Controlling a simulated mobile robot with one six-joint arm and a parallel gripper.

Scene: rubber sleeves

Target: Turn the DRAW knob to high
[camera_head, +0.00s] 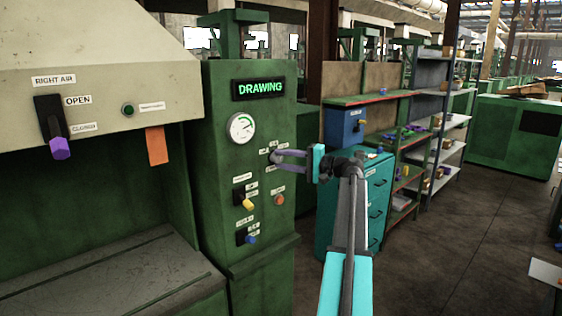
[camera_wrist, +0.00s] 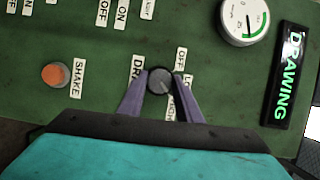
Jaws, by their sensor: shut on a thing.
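The DRAW knob (camera_wrist: 159,80) is a small dark round knob on the green panel, in the middle of the wrist view. Labels reading OFF, LO and HIGH stand around its right and lower side, partly covered by a finger. A pale line on its face seems to point to the lower right, toward the HIGH label; its exact setting is hard to tell. My gripper (camera_wrist: 160,88) has its two purple fingers shut on the knob, one on each side.
The green cabinet (camera_head: 220,190) carries a lit DRAWING sign (camera_head: 258,88) and a round gauge (camera_head: 241,127). Below are a yellow switch (camera_head: 247,204), a blue switch (camera_head: 251,239) and an orange SHAKE button (camera_head: 279,200). A teal drawer unit (camera_head: 378,205) stands right, behind my arm.

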